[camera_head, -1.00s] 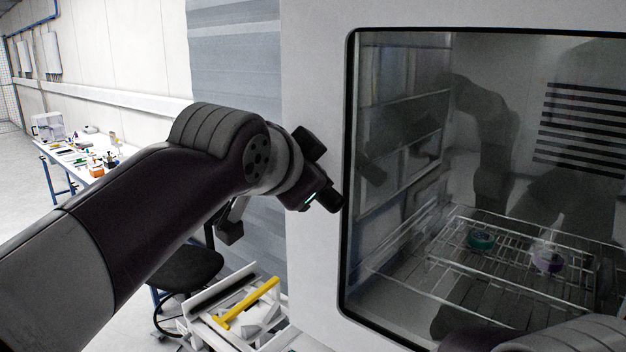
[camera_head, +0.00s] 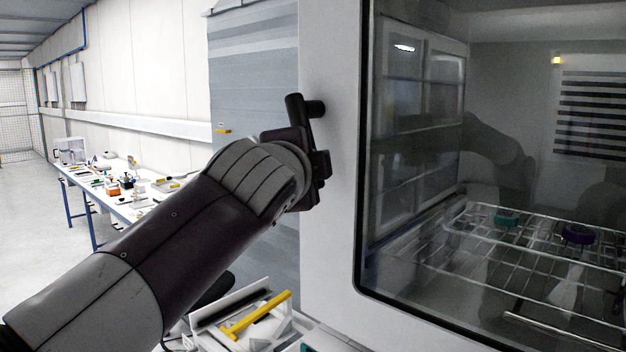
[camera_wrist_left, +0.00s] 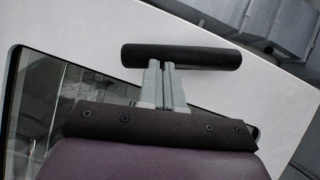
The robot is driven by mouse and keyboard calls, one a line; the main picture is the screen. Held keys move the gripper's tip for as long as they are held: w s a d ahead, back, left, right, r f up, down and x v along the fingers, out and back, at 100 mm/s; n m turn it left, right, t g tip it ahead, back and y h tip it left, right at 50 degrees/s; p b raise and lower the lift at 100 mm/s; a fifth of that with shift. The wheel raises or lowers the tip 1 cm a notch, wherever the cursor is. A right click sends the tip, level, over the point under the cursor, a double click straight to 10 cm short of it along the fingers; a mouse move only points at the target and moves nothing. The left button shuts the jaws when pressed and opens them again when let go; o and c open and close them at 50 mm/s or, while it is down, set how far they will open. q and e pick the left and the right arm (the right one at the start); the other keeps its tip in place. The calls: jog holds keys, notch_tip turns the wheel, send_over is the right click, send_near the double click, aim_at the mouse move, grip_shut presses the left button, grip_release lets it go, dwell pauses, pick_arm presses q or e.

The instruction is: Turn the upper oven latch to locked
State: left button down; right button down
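The upper oven latch (camera_head: 304,106) is a black cylindrical handle on the oven's pale front, left of the window. It also shows as a dark bar across the left wrist view (camera_wrist_left: 205,57). My left gripper (camera_head: 318,165) is at the oven front just below the latch. In the left wrist view its two grey fingers (camera_wrist_left: 163,66) lie side by side, shut, with their tips at the middle of the bar's lower edge. Whether they touch it I cannot tell. Nothing shows between them. My right gripper is out of view.
The oven window (camera_head: 420,190) shows wire racks and reflections of my arm. A white tray with a yellow-handled tool (camera_head: 255,315) is low beside the oven. A cluttered bench (camera_head: 125,195) stands far left. Open floor lies left.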

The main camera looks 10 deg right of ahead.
pick_arm(q)
jog(key=shift+w+a+f+m+t+b, duration=0.5)
jog(key=shift+w+m+t+b, duration=0.2)
jog(key=shift+m+b, duration=0.4)
jog(key=shift+r, duration=0.1)
